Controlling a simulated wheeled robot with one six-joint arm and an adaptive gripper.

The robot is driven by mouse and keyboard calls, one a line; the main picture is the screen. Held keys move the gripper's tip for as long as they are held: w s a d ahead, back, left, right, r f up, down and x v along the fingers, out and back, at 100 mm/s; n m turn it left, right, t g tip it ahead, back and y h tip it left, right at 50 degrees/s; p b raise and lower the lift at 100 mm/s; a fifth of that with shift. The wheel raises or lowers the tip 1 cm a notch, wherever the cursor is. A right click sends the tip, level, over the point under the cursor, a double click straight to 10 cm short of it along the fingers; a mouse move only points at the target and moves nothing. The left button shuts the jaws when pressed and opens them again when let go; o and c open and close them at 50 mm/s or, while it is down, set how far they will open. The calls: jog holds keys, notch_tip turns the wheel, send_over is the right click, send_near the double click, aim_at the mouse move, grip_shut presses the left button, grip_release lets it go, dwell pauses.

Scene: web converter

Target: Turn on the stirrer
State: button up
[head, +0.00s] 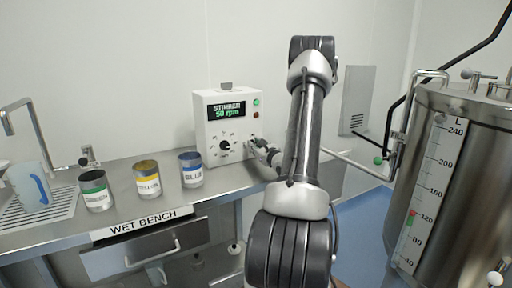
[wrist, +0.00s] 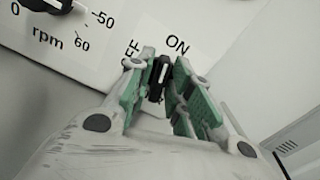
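The stirrer control box (head: 200,135) stands on the bench in the head view, its display (head: 227,111) reading "STIRRER 50 rpm". A green lamp (head: 256,101) looks bright; a dull reddish lamp (head: 256,115) is below it. In the wrist view a black rotary switch (wrist: 160,72) with a white mark sits between the OFF and ON labels, OFF partly hidden. Its mark points up and slightly right; I cannot tell exactly which label it meets. My gripper (wrist: 163,85) has its green-padded fingers on both sides of the switch, seemingly closed against it. It also shows in the head view (head: 258,146).
A speed knob (head: 225,147) with an rpm scale is left of the switch. Green, yellow and blue labelled cans (head: 96,190) stand on the wet bench (head: 125,212) to the left. A large steel tank (head: 468,180) and a pipe with a green-ended lever are at right.

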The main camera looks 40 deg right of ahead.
grip_shut()
jog(key=shift+m, duration=1.7)
jog(key=o, duration=0.5)
grip_release()
jog(key=shift+s, duration=0.1)
jog(key=v, duration=1.1)
jog(key=shift+s, duration=0.4)
